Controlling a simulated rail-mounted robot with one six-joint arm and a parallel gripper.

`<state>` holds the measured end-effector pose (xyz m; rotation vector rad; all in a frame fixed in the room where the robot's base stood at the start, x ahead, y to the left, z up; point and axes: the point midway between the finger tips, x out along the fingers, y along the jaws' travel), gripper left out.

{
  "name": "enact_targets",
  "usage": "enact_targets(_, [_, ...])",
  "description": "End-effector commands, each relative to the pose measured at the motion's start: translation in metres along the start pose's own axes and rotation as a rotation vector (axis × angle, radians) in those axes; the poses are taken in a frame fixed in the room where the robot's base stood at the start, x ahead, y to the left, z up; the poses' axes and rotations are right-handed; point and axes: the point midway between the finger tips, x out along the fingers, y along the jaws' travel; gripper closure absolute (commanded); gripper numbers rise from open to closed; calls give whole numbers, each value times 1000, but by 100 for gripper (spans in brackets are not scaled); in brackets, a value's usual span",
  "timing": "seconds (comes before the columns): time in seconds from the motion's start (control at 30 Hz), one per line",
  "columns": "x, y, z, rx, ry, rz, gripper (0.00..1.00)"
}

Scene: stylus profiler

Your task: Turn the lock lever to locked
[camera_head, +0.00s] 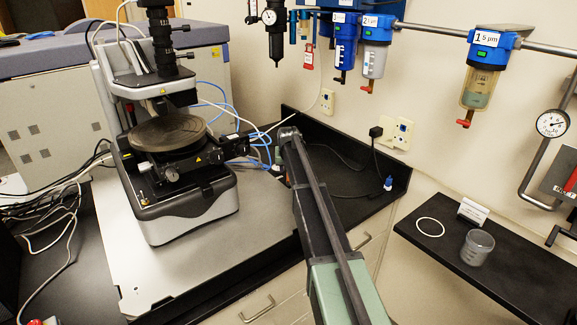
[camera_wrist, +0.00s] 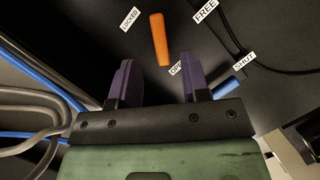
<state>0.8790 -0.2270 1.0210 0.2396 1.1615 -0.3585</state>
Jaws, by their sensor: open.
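An orange lever (camera_wrist: 160,40) shows in the wrist view, a bar on a dark surface just beyond my fingertips. A LOCKED label (camera_wrist: 130,18) is at its upper left and a FREE label (camera_wrist: 205,11) at its upper right. The lever stands nearly upright in the picture, its upper end between the two labels. My gripper (camera_wrist: 158,66) is open, with two purple fingers spread and nothing between them. The lever's lower end lies near the gap, apart from both fingers. In the head view my arm reaches to the dark bench beside the profiler (camera_head: 175,170); I cannot make out the lever there.
A blue lever (camera_wrist: 226,88) with a SHUT label (camera_wrist: 244,60) lies close right of my right finger. Grey tubes (camera_wrist: 35,115) and a blue cable (camera_wrist: 28,70) run at left. A black shelf (camera_head: 510,267) holds a beaker (camera_head: 477,247).

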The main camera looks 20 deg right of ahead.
Motion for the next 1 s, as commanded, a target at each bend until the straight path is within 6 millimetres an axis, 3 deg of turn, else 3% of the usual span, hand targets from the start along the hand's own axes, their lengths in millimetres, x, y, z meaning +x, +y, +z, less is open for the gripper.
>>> enact_targets(0.03, [-27, 0, 4, 0, 0, 0, 57])
enact_targets(0.2, [-60, 0, 3, 0, 0, 0, 57])
enact_targets(0.5, [-61, 0, 0, 0, 0, 0, 57])
enact_targets(0.6, [-61, -6, 1, 6, 0, -3, 46])
enact_targets(0.67, [-59, -16, 5, 62, 4, 8, 46])
enact_targets(0.77, [-58, -20, 6, 331, 13, 27, 46])
enact_targets(1.0, [-56, -23, 10, 1465, 87, 64, 46])
